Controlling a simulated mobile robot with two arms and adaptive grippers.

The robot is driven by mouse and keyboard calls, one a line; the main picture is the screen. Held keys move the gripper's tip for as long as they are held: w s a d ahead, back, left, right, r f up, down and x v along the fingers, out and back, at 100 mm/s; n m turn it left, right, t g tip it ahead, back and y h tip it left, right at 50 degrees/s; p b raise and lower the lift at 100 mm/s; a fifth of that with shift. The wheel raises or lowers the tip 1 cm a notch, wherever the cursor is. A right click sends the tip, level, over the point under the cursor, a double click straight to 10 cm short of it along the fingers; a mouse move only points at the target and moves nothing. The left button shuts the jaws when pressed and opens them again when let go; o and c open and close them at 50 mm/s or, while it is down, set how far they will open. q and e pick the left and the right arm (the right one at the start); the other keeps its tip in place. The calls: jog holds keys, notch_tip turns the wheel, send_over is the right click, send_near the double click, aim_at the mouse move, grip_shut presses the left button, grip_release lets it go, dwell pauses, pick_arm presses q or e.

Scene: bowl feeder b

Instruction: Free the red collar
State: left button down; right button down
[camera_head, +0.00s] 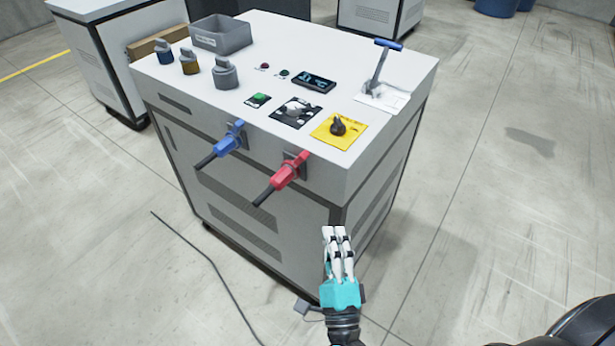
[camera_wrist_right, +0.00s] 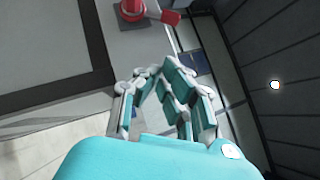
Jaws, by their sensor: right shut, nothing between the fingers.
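The red collar (camera_head: 288,172) sits on a red plug with a black cable end, at a dark socket plate on the upper front face of the white cabinet (camera_head: 290,215). It also shows at the top of the right wrist view (camera_wrist_right: 133,8), cut by the frame edge. My right gripper (camera_head: 337,231), white fingers on a teal body, is below and to the right of the red collar, apart from it. The gripper is shut and empty; its fingers also fill the middle of the right wrist view (camera_wrist_right: 158,78). My left gripper is not in view.
A blue plug (camera_head: 231,138) projects from the same face, left of the red one. On top are knobs, a yellow switch plate (camera_head: 352,124), a blue-handled lever (camera_head: 381,65) and a grey bin (camera_head: 222,38).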

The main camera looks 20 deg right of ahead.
aim_at(299, 161)
jog(key=p+x, duration=0.2)
jog(key=x, duration=0.8)
jog(key=shift+r+p, duration=0.1)
jog(key=shift+p, duration=0.25)
jog(key=shift+w+a+r+p, duration=0.3)
jog(key=shift+w+a+r, duration=0.2)
jog(key=shift+w, duration=0.2)
jog(key=shift+w+a+r+p, duration=0.25)
jog(key=shift+w+a+r, duration=0.1)
jog(key=shift+w+a, duration=0.3)
jog(key=shift+d, duration=0.1)
